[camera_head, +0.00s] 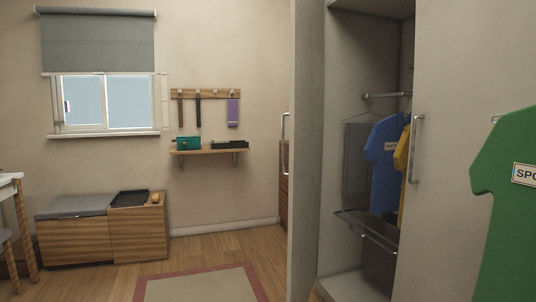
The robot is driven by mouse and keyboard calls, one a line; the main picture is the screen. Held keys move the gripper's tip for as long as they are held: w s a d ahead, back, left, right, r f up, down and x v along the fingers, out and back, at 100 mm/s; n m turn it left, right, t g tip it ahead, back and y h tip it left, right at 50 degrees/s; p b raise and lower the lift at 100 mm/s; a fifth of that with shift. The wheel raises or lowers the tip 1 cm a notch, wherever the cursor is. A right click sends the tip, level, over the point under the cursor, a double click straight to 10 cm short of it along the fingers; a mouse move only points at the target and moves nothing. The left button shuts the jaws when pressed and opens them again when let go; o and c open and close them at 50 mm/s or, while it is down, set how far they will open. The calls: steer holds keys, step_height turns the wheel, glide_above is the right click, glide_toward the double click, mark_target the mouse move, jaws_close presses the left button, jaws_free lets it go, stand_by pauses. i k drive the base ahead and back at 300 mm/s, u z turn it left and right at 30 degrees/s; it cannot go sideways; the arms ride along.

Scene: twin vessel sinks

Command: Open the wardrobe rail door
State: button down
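The wardrobe's open bay (357,85) stands right of centre. A blue shirt (384,165) and a yellow garment (402,160) hang in it, below a short metal rail (385,96). A pale door panel (307,150) stands out at the bay's left side, seen nearly edge-on. A metal handle (285,128) shows along its left edge. To the right is a wide pale panel (455,90) with a vertical metal handle (416,150) near its left edge; it looks closed. My gripper is not in view.
A green shirt (510,210) with a label hangs at the far right, close to the camera. A wire rack (365,232) is low in the bay. A rug (200,285) lies on the floor, with a wooden bench (75,240) at the back left.

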mark_target(307, 25)
steer(key=u, duration=0.2)
steer(key=i, duration=1.15)
steer(key=z, duration=0.7)
